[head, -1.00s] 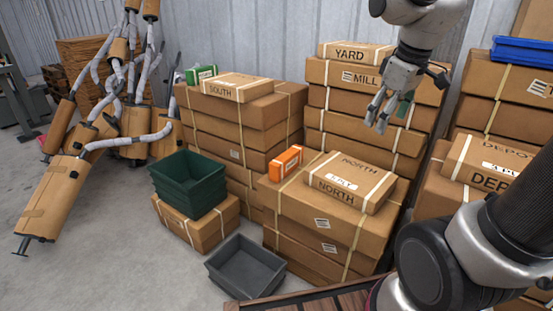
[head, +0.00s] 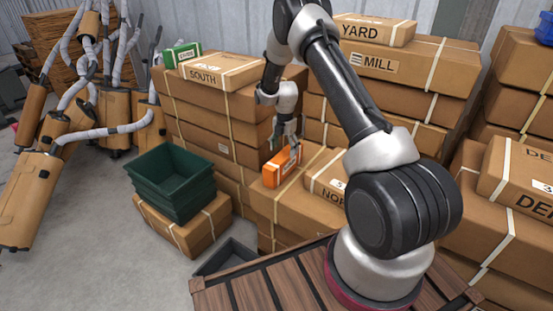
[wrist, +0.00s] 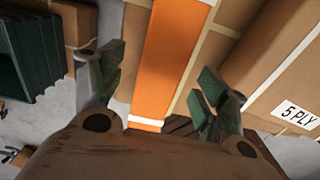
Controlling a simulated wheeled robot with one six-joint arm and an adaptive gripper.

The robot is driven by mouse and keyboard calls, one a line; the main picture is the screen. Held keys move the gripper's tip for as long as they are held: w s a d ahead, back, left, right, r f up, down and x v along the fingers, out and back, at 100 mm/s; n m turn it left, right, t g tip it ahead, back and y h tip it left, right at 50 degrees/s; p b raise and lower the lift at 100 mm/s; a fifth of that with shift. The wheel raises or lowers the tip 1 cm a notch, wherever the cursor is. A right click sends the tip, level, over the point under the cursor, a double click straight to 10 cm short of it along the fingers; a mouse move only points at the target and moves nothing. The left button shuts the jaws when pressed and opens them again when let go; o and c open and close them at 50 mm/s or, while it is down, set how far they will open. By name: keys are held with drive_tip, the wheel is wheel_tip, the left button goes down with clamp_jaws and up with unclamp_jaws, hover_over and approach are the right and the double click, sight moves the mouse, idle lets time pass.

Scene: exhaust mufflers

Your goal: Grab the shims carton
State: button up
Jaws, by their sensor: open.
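A small orange carton (head: 281,167) with a white label stands on a brown box stack in the head view; its writing is too small to read. A small green carton (head: 182,54) sits on the far left stack, its label also unreadable. I cannot tell from the print which one is the shims carton. My gripper (head: 286,139) is open, pointing down just above the orange carton. In the wrist view the orange carton (wrist: 172,50) runs between the two spread fingers, with neither finger clearly touching it.
The brown NORTH carton (head: 326,180) lies right beside the orange carton. Taller stacks with the MILL box (head: 405,62) and SOUTH box (head: 222,71) rise behind. Green bins (head: 178,180) stand at left, and a grey bin (head: 227,258) is on the floor.

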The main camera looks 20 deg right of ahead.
sight(284, 153)
wheel_tip(284, 153, down, 3)
drive_tip(key=shift+f, duration=0.1)
wheel_tip(284, 153, down, 5)
drive_tip(key=shift+s+r, duration=0.1)
drive_tip(key=shift+s, duration=0.05)
drive_tip(key=c, duration=1.3)
